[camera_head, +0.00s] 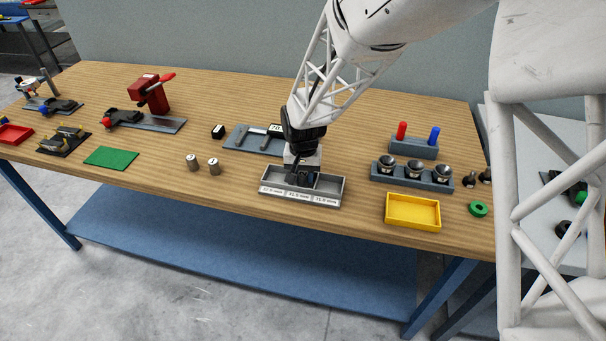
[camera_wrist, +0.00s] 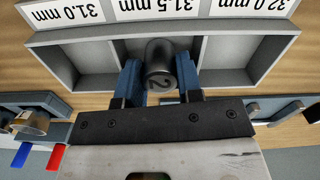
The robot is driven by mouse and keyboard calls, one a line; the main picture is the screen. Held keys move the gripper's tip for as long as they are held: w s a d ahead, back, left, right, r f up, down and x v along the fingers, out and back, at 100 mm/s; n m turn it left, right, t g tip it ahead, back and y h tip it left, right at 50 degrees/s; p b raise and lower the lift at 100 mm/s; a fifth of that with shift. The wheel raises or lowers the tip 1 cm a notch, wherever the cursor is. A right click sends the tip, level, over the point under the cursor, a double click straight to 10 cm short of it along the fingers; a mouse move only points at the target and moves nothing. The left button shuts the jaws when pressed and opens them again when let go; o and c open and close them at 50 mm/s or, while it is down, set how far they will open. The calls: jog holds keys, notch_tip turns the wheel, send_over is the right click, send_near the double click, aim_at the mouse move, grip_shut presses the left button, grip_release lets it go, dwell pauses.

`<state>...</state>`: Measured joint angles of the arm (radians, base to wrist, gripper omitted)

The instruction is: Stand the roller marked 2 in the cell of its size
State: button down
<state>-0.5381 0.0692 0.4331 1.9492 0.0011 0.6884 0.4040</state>
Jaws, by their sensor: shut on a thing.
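My gripper (camera_head: 303,178) is shut on a dark metal roller (camera_wrist: 161,58), which stands upright between the blue fingers with the figure 2 on its top face. In the wrist view my gripper (camera_wrist: 160,78) reaches over the grey three-cell tray (camera_wrist: 290,28). The roller is at the middle cell, behind the 31.5 mm label (camera_wrist: 154,8); whether its foot touches the cell floor cannot be told. The side cells, labelled 31.0 mm (camera_wrist: 65,12) and 32.0 mm (camera_wrist: 248,6), look empty. In the head view the tray (camera_head: 299,200) is near the table's front edge, and my gripper hides the roller.
Two metal rollers (camera_head: 192,163) (camera_head: 214,167) stand on the table left of the tray. A grey-blue plate with a measuring tool (camera_head: 240,138) lies behind it. A holder with several round cups (camera_head: 411,181) and a yellow tray (camera_head: 412,212) are to the right. Bare table lies between.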

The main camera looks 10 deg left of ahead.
aim_at(304, 174)
jog(key=shift+f, duration=0.1)
jog(key=c, duration=1.1)
grip_release()
jog(key=shift+o, duration=0.2)
notch_tip(304, 174, up, 12)
jog(key=shift+d, duration=0.1)
dwell(0.3)
